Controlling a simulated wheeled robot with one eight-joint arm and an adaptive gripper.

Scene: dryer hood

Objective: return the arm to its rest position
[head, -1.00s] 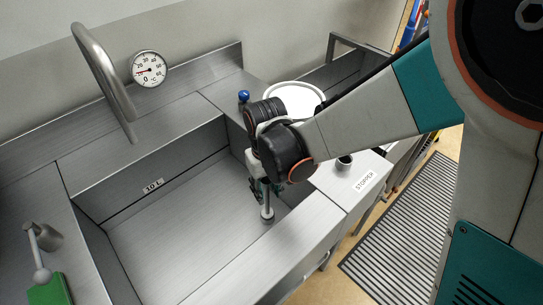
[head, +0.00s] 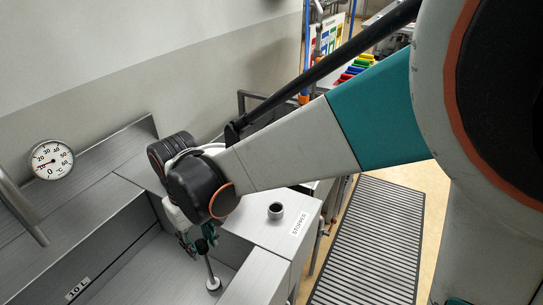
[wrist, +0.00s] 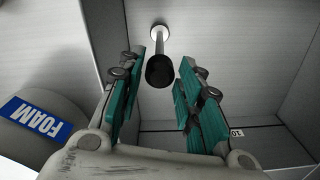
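My gripper (wrist: 160,68) points down into the steel basin (wrist: 235,55), with its teal fingers spread apart. In the wrist view a black knob (wrist: 160,72) on a metal rod sits between the fingertips, with a gap on both sides. The rod ends in a pale round foot (wrist: 160,31) on the basin floor. In the head view my gripper (head: 202,238) hangs over the basin's right end, and the rod's foot (head: 213,286) shows below it. My arm stretches from the upper right to the basin.
A grey rounded container with a FOAM label (wrist: 34,117) is close at left in the wrist view. A small dark-topped cup (head: 276,210) stands on the ledge by the STOPPER label (head: 300,224). A round gauge (head: 51,160) is at left. A slatted mat (head: 368,245) covers the floor.

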